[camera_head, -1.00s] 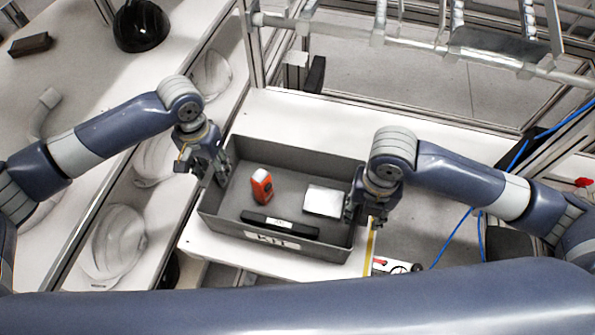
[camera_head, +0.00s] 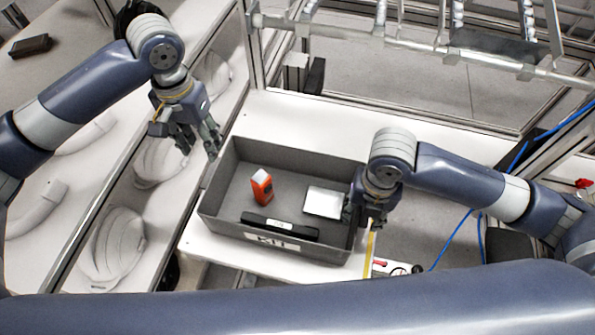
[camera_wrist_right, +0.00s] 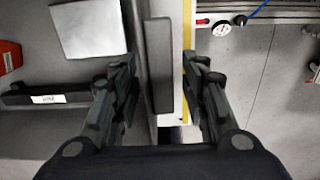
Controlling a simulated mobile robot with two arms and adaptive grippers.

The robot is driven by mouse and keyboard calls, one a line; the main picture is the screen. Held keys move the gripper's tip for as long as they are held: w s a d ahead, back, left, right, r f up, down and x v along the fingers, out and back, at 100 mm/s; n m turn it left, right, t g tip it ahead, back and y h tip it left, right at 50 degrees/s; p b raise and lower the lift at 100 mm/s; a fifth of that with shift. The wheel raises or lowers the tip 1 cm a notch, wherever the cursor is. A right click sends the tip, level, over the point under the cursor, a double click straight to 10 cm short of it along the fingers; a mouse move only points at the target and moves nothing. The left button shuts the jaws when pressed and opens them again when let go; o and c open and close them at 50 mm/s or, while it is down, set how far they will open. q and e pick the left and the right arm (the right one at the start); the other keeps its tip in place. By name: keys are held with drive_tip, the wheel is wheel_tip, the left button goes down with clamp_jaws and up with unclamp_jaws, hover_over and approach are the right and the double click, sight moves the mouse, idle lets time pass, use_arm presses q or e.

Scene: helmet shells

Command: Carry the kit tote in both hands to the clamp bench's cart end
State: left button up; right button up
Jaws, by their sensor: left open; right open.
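The grey kit tote (camera_head: 222,222) with a KIT label stands on the white bench top (camera_head: 300,120). It holds an orange device (camera_head: 262,187), a white box (camera_head: 323,202) and a black bar (camera_head: 279,227). My left gripper (camera_head: 200,150) is open and empty, above and beyond the tote's left wall, apart from it. My right gripper (camera_head: 361,215) is at the tote's right wall. In the right wrist view the open fingers of my right gripper (camera_wrist_right: 160,95) stand either side of that wall (camera_wrist_right: 158,65), with a gap on the outer side.
White helmet shells (camera_head: 112,245) lie in the channel to the left. A metal frame with a rail (camera_head: 420,45) stands behind the bench. A blue cable (camera_head: 455,238) hangs at the right. A round gauge (camera_wrist_right: 221,29) lies beyond the tote's right side.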

drive_tip(key=shift+r, duration=0.5)
use_arm(q)
drive_tip(key=shift+r, duration=0.3)
use_arm(e)
wheel_tip(320, 180, up, 11)
